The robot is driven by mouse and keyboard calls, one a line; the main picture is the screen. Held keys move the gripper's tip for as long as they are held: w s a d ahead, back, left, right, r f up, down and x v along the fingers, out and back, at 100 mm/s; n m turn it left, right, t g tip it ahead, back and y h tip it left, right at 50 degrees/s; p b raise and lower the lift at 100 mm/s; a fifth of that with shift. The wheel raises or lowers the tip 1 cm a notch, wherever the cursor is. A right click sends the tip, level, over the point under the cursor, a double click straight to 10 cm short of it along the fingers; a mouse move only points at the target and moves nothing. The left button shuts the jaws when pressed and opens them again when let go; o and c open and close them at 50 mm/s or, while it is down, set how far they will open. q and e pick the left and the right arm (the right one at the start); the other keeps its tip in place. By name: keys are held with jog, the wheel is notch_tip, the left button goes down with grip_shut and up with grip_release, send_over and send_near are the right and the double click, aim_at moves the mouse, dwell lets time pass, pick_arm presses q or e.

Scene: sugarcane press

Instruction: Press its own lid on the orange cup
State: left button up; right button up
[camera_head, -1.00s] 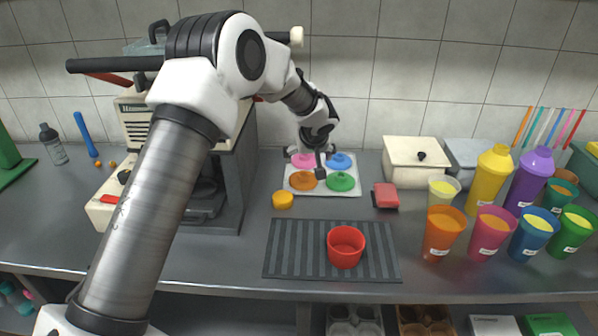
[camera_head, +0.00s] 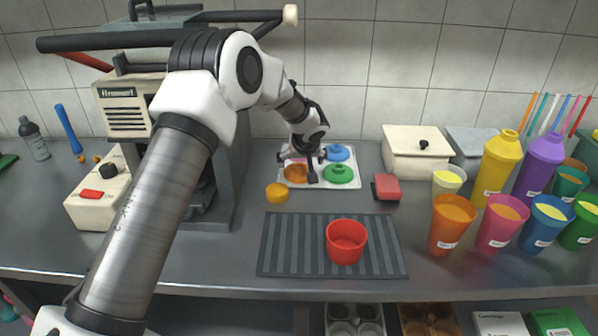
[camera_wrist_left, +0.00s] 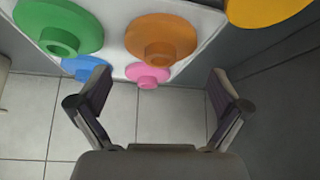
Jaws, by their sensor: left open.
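My left gripper (camera_head: 298,160) is over the left part of the tray. In the left wrist view it is open and empty (camera_wrist_left: 158,88), with the orange and pink lids showing between and beyond its fingers. Whether it touches any lid cannot be told. My right gripper is not in view.
Green (camera_head: 339,174), blue (camera_head: 338,153) and pink (camera_wrist_left: 148,75) lids share the tray. A yellow round piece (camera_head: 277,193) lies just left of it. A red cup (camera_head: 346,242) stands on the ribbed mat (camera_head: 290,246). Several filled cups crowd the right. The press (camera_head: 215,190) stands at left.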

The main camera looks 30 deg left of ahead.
aim_at(299, 166)
pick_arm(q)
jog(key=shift+s+d+r, duration=0.1)
jog(key=shift+r, duration=0.05)
jog(key=x, duration=0.2)
jog(key=p+x, duration=0.1)
jog(key=x, duration=0.2)
jog(key=shift+w+a, duration=0.3)
jog(key=shift+s+d+r, duration=0.1)
jog(key=c, duration=0.3)
